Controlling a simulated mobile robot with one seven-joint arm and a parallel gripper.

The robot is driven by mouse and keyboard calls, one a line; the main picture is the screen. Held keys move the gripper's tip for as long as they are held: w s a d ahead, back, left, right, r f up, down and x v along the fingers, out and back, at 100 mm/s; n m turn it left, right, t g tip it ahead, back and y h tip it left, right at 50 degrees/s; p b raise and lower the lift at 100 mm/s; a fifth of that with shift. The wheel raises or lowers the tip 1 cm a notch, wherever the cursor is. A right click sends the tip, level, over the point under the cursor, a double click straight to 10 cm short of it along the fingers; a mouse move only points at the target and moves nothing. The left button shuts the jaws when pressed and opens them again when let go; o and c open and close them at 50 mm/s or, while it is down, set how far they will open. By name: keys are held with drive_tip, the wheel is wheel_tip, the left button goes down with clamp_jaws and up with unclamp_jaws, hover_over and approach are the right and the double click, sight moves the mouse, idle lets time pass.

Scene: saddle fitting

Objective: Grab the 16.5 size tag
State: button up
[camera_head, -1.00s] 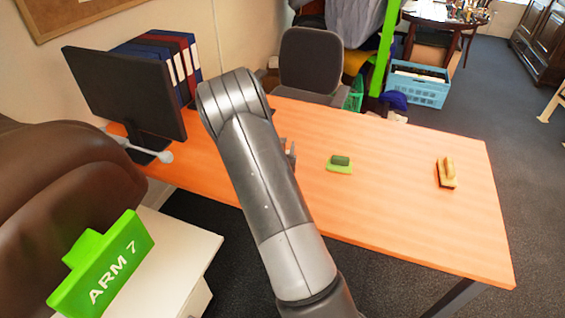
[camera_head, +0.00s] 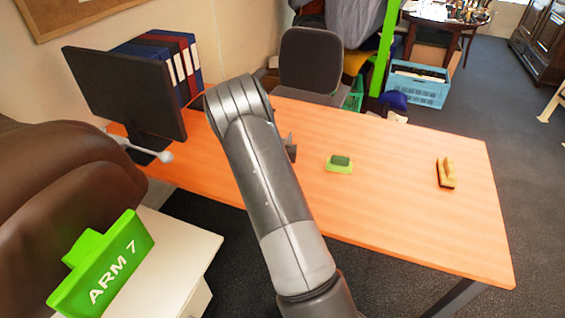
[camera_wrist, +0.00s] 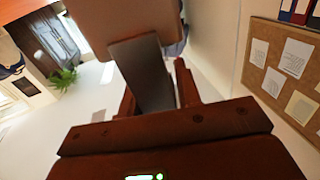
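I cannot make out any marking reading 16.5. A green tag (camera_head: 103,262) marked "ARM 7" stands at lower left. A small green block with a darker top (camera_head: 340,164) lies mid-desk with no readable lettering. My gripper (camera_head: 290,149) is above the desk left of this block, mostly hidden behind my arm. In the wrist view, my gripper's fingers (camera_wrist: 157,92) are apart, with a dark grey strip (camera_wrist: 143,70) between them, below a brownish panel (camera_wrist: 122,14). I cannot tell whether the strip is held or lies beyond the fingers.
The orange desk (camera_head: 390,215) carries a monitor (camera_head: 125,90), binders (camera_head: 178,55) and a brush (camera_head: 446,173). A brown leather form (camera_head: 60,190) and a white cabinet (camera_head: 175,260) stand at left. A grey chair (camera_head: 310,60) is behind the desk. The desk's right part is mostly clear.

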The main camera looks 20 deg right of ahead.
clamp_jaws()
idle(0.3)
